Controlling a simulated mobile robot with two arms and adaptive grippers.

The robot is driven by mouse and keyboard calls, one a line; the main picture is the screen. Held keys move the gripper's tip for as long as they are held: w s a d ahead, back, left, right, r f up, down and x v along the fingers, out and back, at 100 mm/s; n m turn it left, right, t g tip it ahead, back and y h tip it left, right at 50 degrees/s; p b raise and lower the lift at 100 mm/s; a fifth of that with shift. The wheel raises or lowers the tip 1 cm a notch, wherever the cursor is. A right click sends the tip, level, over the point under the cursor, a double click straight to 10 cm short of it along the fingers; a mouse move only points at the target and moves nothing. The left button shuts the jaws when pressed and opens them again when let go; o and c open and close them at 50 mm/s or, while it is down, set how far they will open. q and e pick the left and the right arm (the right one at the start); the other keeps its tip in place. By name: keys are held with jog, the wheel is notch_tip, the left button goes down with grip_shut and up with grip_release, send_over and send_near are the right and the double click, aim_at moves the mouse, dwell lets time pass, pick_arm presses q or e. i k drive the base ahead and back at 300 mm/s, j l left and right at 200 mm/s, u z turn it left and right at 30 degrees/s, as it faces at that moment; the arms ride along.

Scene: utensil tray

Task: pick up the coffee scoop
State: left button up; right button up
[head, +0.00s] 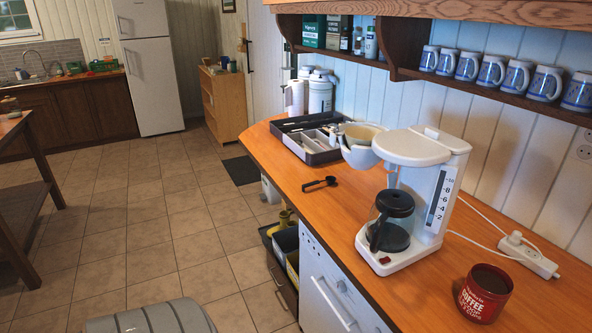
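The black coffee scoop (319,184) lies flat on the orange wooden counter (290,188), with clear counter around it. It is to the left of the white coffee maker and in front of the utensil tray (311,157). The tray is dark with light compartments, and some utensils show at its right end. Neither of my grippers is in view.
The white coffee maker (436,190) holds a dark-lidded glass pot (391,222); its filter basket (360,146) sticks out left. A red coffee can (484,294) and a power strip (528,256) are at the right. An open drawer (284,284) shows below the counter.

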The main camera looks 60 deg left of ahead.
aim_at(331, 179)
jog(key=u, duration=1.6)
